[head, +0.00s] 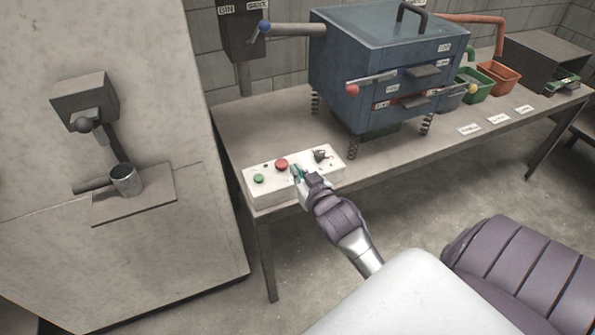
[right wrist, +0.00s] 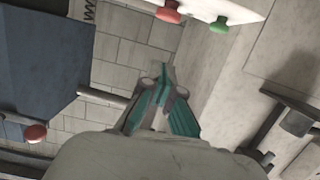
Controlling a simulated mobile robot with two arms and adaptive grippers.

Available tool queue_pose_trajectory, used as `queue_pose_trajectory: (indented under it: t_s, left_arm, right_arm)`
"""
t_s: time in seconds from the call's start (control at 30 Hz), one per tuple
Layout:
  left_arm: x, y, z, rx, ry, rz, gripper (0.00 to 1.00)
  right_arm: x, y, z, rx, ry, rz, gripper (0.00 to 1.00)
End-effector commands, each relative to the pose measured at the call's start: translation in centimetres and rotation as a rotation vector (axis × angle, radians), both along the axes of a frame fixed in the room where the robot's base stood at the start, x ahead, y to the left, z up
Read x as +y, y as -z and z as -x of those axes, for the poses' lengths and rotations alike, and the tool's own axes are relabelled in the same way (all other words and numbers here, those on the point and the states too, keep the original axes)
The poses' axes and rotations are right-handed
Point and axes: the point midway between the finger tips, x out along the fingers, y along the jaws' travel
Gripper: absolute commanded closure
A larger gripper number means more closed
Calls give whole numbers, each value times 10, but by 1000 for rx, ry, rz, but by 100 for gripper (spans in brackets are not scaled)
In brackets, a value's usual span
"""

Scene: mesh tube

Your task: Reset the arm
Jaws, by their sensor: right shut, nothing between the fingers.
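My right gripper (head: 298,172) is at the white control box (head: 262,192) on the table's near left corner, by the red button (head: 281,164). It is shut and empty; its teal-lined fingers (right wrist: 160,86) meet in the right wrist view. The box also carries a green button (head: 259,179) and a dark knob (head: 321,155). The red button (right wrist: 170,12) and green button (right wrist: 219,24) also show at the top of the right wrist view. I cannot tell whether the fingers touch the box. My left gripper is not in view.
A blue machine (head: 385,70) on springs stands on the table (head: 420,150), with red-ended and yellow-ended levers. Green and orange bins (head: 497,76) and a dark box (head: 545,58) are at the right. A metal cup (head: 127,180) stands on a plate at the left.

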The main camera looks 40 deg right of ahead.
Motion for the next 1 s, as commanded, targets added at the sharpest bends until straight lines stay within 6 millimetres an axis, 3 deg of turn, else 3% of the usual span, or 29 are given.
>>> queue_pose_trajectory:
  t_s: [0.57,0.67,0.77,0.87,1.0]
  left_arm:
    - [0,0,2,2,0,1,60]
    - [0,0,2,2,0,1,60]
    - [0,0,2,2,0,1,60]
    - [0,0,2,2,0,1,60]
    - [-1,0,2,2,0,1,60]
  right_arm:
    - [0,0,0,-1,0,1,100]
    - [1,8,0,15,-3,-1,100]
    - [5,42,2,77,-13,-6,100]
    - [15,102,11,186,-34,-14,100]
    - [36,202,43,375,-80,-23,100]
